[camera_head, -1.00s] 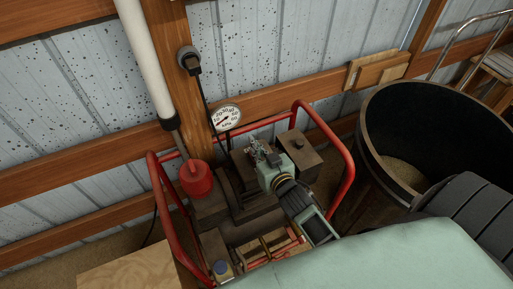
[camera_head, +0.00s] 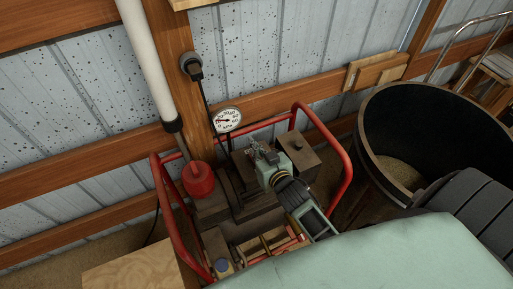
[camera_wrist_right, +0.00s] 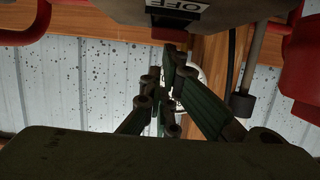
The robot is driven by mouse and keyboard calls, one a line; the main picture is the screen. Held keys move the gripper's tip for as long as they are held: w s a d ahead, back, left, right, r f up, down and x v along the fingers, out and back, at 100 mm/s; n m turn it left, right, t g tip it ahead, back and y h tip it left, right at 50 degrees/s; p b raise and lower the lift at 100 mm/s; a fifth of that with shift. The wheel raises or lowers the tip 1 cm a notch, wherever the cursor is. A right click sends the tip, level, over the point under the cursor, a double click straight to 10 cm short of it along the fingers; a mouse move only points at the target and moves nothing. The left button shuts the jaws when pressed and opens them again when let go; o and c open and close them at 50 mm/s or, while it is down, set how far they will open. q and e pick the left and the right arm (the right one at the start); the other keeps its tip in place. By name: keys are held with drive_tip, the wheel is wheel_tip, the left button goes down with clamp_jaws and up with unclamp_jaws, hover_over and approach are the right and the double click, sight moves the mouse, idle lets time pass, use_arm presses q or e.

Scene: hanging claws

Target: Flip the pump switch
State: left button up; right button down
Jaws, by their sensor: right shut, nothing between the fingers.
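The pump (camera_head: 250,205) is a dark machine inside a red tubular frame, standing by the wall. In the right wrist view a label reading OFF (camera_wrist_right: 172,9) is on its dark housing, with a small dark red piece (camera_wrist_right: 170,34), possibly the switch, just below it. My right gripper (camera_head: 256,147) is over the pump's top. In the wrist view its fingers (camera_wrist_right: 171,62) are closed together with nothing between them, tips close to the red piece; I cannot tell if they touch. In the head view the gripper hides the switch area. My left gripper is not in view.
A round pressure gauge (camera_head: 227,120) stands behind the pump. A red cap (camera_head: 197,180) is at its left. A large black barrel (camera_head: 372,150) stands at the right. A wooden board (camera_head: 140,265) lies front left, and a white pipe (camera_head: 147,65) runs down the wall.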

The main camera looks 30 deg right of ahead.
wheel_tip(320, 180, up, 4)
drive_tip(key=p, duration=0.3)
drive_tip(key=shift+w, duration=0.15)
drive_tip(key=r+v, duration=0.1)
drive_tip(key=v, duration=0.8)
drive_tip(key=shift+b, duration=0.4)
